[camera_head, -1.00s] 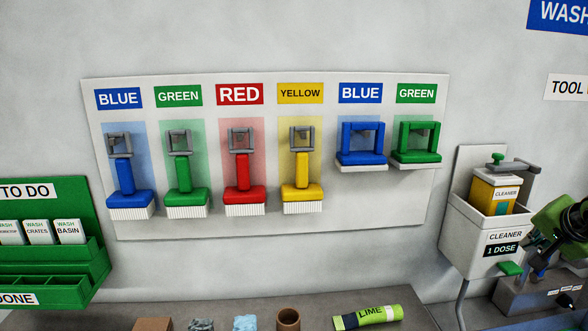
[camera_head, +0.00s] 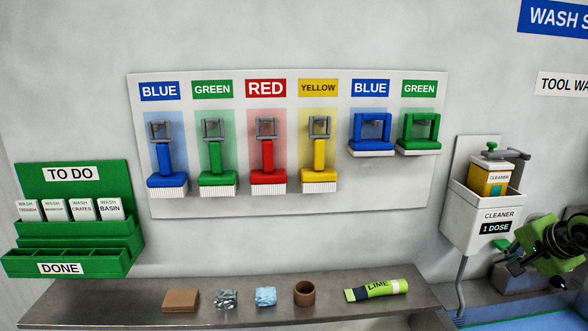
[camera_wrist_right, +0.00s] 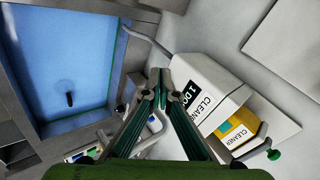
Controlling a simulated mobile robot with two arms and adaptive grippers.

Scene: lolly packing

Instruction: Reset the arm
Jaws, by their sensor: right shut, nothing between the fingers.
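My right gripper (camera_wrist_right: 160,85) is shut and empty, its two dark fingers meeting at the tips in the right wrist view. In the head view my right gripper (camera_head: 540,255), green and dark, is at the lower right, below and right of the cleaner dispenser (camera_head: 478,215). In the wrist view the dispenser (camera_wrist_right: 205,85) lies just right of the fingers; I cannot tell the exact gap. My left gripper is not in view.
A white wall board (camera_head: 290,205) holds several coloured brushes. A green card rack (camera_head: 125,225) stands at left. A grey shelf (camera_head: 130,310) carries a brown block, foil, blue cloth, a brown ring and a lime tube (camera_head: 376,290). A blue basin (camera_wrist_right: 60,50) lies left of the fingers.

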